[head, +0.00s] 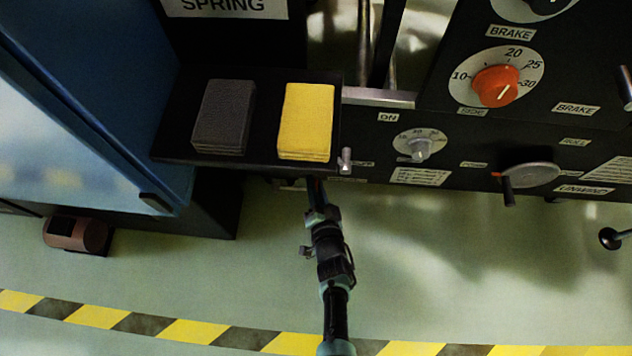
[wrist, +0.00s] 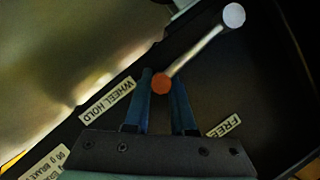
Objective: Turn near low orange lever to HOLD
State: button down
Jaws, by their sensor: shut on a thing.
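The lever (wrist: 200,50) shows in the wrist view as a silver rod with a round grey end at the upper right and an orange knob (wrist: 161,84) at its lower end. The knob sits nearer the WHEEL HOLD label (wrist: 107,100) than the FREE label (wrist: 223,124). My gripper (wrist: 160,77) has its two blue fingers on either side of the knob end, shut on the lever. In the head view my arm reaches up under the black shelf, which hides the gripper tips and the lever.
The black shelf (head: 268,120) above my arm carries grey pads (head: 223,115) and yellow pads (head: 306,120). A blue cabinet (head: 100,90) stands left. Right is a panel with an orange brake dial (head: 496,86) and a small grey knob (head: 419,148). The striped floor is open below.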

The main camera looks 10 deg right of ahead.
jog(key=shift+a+f+b, duration=0.2)
jog(key=shift+f+b, duration=0.15)
jog(key=shift+f, duration=0.35)
jog(key=shift+s+a+f, duration=0.1)
jog(key=c, duration=0.8)
grip_release()
jog(key=shift+f, duration=0.1)
jog(key=shift+o, duration=0.2)
jog(key=shift+s+r, duration=0.2)
jog(key=shift+r, duration=0.05)
jog(key=p+v, duration=0.7)
jog(key=v, duration=0.5)
jog(key=shift+s+r, duration=0.15)
jog(key=shift+s, duration=0.05)
